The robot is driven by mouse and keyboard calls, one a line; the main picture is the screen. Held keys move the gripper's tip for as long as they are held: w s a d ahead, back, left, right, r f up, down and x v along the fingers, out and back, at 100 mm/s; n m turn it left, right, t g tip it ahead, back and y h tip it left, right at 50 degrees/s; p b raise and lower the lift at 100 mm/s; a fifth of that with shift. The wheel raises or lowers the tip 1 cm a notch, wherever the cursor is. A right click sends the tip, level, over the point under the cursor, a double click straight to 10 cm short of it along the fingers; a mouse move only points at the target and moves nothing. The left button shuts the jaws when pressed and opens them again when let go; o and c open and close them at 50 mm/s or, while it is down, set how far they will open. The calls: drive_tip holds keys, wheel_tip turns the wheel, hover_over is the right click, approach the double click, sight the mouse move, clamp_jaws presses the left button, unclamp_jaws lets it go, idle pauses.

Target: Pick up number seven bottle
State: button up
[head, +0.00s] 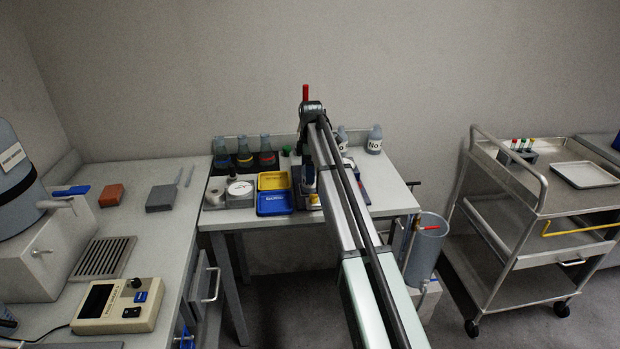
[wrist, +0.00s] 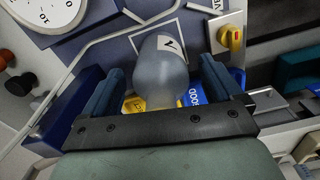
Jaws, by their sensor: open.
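In the wrist view a grey translucent bottle (wrist: 163,78) stands between the two blue fingers of my gripper (wrist: 161,66). The fingers are apart, one on each side of the bottle; I cannot tell whether either touches it. A white patch with a black mark like a 7 (wrist: 172,44) shows at the bottle's upper end; I cannot tell whether it is on the bottle or behind it. Two bottles with "No" labels, one at the right (head: 374,140) and one partly hidden beside my arm (head: 342,138), stand at the back.
A yellow tray (head: 272,181) and a blue tray (head: 274,204) lie in front. A dial (wrist: 52,14) and a yellow-red knob (wrist: 231,38) are close to my gripper.

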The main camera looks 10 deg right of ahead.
drive_tip(key=shift+f, duration=0.55)
drive_tip(key=c, duration=1.1)
